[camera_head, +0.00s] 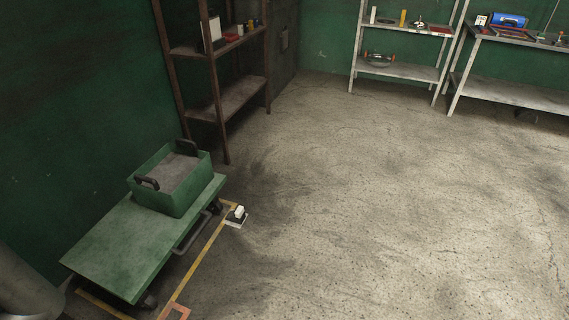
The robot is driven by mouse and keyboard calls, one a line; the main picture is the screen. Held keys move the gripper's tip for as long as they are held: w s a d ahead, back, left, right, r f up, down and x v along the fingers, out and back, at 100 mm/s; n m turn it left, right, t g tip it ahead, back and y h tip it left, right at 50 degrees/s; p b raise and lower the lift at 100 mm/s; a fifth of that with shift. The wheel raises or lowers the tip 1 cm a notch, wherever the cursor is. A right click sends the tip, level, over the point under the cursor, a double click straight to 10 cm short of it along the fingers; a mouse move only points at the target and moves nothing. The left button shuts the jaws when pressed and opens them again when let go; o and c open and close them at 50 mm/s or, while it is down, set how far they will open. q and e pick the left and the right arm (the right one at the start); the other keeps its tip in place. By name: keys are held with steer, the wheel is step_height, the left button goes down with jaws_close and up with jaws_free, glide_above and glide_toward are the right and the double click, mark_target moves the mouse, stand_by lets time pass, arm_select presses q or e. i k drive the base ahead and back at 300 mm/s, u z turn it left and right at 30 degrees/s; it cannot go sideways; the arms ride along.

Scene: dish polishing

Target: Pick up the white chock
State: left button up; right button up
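A small white block, which looks like the white chock (239,212), is on the floor near the right end of the green cart. It sits on or against a small dark and white piece, and I cannot tell how the two are joined. It lies beside the corner of the yellow floor line. Neither of my grippers is in view.
The low green cart (125,250) carries a green box with dark handles (181,204). A brown shelf (236,98) stands behind it. A grey shelf (400,71) and a workbench (510,95) stand at the back right. The floor (400,210) at centre and right is clear.

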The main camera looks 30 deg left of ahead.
mark_target(237, 216)
steer(key=u, duration=0.35)
steer(key=i, duration=1.7)
steer(key=u, duration=1.5)
steer(key=i, duration=1.15)
steer(key=u, duration=0.1)
